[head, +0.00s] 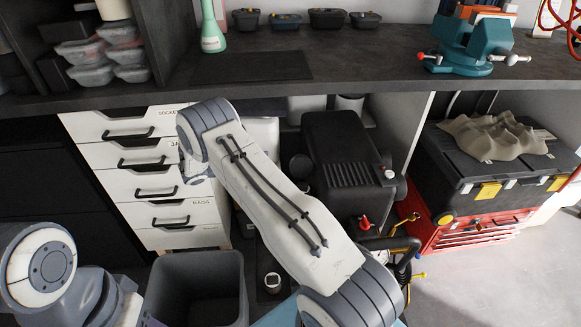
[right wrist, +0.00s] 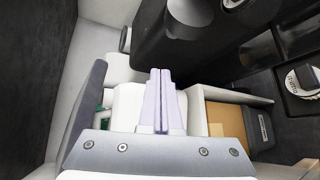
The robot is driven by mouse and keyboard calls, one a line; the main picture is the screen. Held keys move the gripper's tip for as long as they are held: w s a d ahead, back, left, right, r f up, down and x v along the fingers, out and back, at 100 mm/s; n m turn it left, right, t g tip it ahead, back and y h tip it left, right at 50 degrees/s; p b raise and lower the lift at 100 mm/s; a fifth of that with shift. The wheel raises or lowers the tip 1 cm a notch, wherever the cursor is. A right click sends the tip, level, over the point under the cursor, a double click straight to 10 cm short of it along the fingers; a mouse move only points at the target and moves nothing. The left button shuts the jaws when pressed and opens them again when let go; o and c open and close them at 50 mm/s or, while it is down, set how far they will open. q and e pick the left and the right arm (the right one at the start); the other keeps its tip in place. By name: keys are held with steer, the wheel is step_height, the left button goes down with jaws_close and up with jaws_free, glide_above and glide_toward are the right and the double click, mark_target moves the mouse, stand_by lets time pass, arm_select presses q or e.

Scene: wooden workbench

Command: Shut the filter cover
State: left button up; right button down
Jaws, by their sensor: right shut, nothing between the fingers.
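A black machine (head: 338,135) with a ribbed panel on top and red and yellow fittings at its front stands under the bench. A dark round part (head: 301,166) is on its left side. I cannot tell which part is the filter cover or how it stands. In the right wrist view a dark body (right wrist: 165,45) with a grey round part (right wrist: 189,14) is at the top. My left gripper is out of view.
White drawers (head: 145,185) stand left of the machine. A grey bin (head: 200,268) is on the floor in front. A red toolbox (head: 470,240) with a black case (head: 460,175) is at the right. The bench top (head: 390,65) overhangs the space.

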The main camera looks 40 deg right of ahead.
mark_target(300, 164)
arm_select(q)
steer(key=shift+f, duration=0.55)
arm_select(e)
steer(key=s+d+f+h, duration=0.1)
steer(key=d+f, duration=0.4)
steer(key=d, duration=0.6)
steer(key=shift+s+d+t, duration=0.15)
steer(key=shift+t, duration=0.15)
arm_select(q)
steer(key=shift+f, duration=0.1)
